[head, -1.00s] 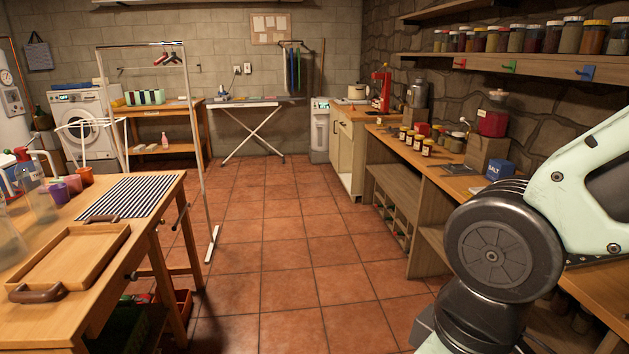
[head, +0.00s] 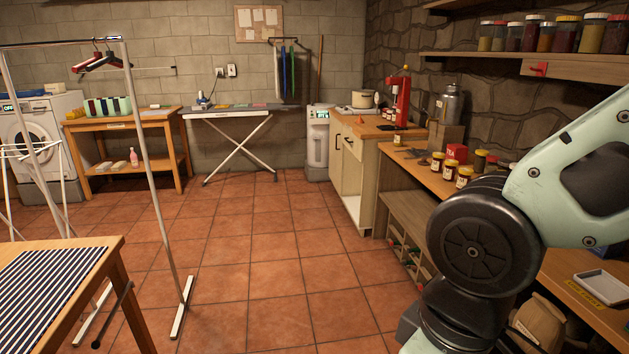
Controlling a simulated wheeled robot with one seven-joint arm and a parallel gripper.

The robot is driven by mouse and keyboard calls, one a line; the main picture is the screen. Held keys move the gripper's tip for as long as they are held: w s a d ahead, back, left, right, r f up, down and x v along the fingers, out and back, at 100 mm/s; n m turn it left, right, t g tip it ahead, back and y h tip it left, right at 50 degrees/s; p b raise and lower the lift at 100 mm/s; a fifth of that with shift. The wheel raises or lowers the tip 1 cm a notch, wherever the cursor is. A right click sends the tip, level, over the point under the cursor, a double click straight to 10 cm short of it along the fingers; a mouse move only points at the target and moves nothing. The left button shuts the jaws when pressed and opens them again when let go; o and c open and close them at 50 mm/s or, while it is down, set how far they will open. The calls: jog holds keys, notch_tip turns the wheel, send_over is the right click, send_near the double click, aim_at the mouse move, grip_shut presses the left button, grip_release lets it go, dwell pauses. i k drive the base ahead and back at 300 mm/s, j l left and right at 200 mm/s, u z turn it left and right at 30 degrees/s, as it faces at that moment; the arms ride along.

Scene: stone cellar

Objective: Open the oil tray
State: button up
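I cannot make out with certainty which thing is the oil tray. A red upright machine (head: 402,100) stands on the far counter (head: 372,130) along the right wall; any tray on it is too small to tell. A pale shallow tray (head: 603,287) lies on the near right bench, beside a yellow label. My gripper is out of view; only my arm's pale green and black links show at the right.
The tiled floor (head: 255,265) is clear down the middle. A clothes rack (head: 160,185) and a table with a striped mat (head: 45,300) stand at left. An ironing board (head: 238,111) is at the back. Jars (head: 450,171) stand on the right bench.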

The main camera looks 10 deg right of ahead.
aim_at(415, 152)
jog(key=i, duration=2)
jog(key=i+z, duration=0.1)
jog(key=i, duration=0.4)
jog(key=i+j+z, duration=0.1)
jog(key=i, duration=0.4)
jog(key=i+j, duration=0.1)
jog(key=i, duration=0.4)
jog(key=i+j+z, duration=0.15)
jog(key=i, duration=0.35)
jog(key=i+j+z, duration=0.3)
jog(key=i, duration=0.25)
jog(key=l, duration=0.1)
